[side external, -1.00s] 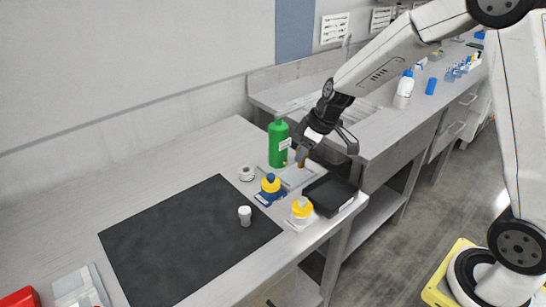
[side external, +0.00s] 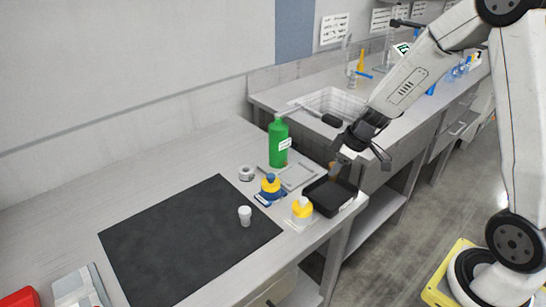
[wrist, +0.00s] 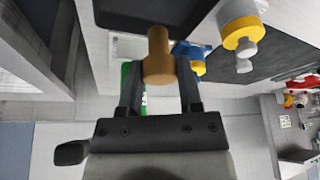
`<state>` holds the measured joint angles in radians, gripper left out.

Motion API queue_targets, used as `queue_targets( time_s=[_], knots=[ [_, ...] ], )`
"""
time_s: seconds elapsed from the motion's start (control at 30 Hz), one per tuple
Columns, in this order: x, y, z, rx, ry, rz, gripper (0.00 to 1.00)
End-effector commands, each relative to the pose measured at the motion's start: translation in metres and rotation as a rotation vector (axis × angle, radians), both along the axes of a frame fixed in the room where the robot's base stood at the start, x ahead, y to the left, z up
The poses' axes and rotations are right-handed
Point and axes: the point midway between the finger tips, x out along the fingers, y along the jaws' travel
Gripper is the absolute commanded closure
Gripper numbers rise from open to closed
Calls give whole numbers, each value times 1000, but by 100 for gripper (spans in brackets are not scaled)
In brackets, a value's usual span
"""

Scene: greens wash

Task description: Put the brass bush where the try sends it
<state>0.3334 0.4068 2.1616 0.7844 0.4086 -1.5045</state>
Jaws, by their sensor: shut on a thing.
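The brass bush (wrist: 158,57) is a brown-gold stepped cylinder held between the two fingers of my gripper (wrist: 160,92). In the side view the bush (side external: 333,168) hangs below my gripper (side external: 342,158), over the back part of the black tray (side external: 343,207). The tray (wrist: 150,14) also fills the top of the wrist view. Which of these serves as the try, I cannot tell.
A green bottle (side external: 279,145) stands behind a flat grey tray (side external: 298,177). A white ring (side external: 246,173) lies left of it. The sink (side external: 335,103) is behind.

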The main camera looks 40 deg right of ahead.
Motion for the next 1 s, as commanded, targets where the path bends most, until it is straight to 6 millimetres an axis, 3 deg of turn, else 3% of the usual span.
queue_targets(
  time_s=[0.2, 0.6, 1.0],
  knots=[
    [0, 0, -22, 0, 2, 0, 100],
    [0, 0, -30, 0, 1, -1, 100],
    [0, 0, -58, 0, 2, -1, 100]
  ],
)
